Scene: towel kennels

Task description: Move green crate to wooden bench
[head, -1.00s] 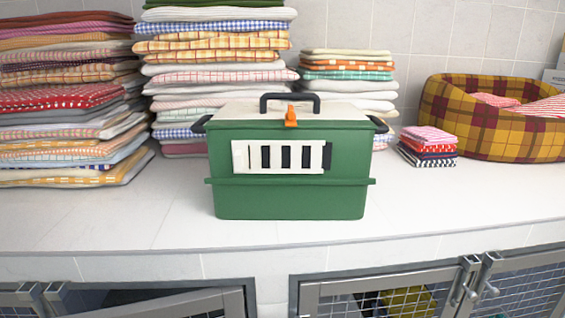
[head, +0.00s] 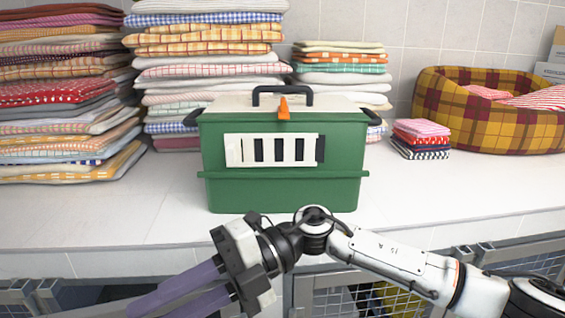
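The green crate (head: 284,185) stands upright on the white tiled counter (head: 130,215). It has a pale lid, a black top handle, an orange latch, dark side handles and a white slatted front window. My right gripper (head: 158,306) is in front of and below the crate, at the bottom of the view. Its purple fingers point down and left, are apart and hold nothing; their tips are near the picture's lower edge. The gripper is not touching the crate. My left gripper is out of view. No wooden bench is in view.
Tall stacks of folded towels (head: 60,95) stand left of and behind the crate. A small stack of cloths (head: 421,138) and a plaid pet bed (head: 485,110) are to the right. Wire-mesh kennel doors (head: 530,270) are below the counter. The counter beside the crate is clear.

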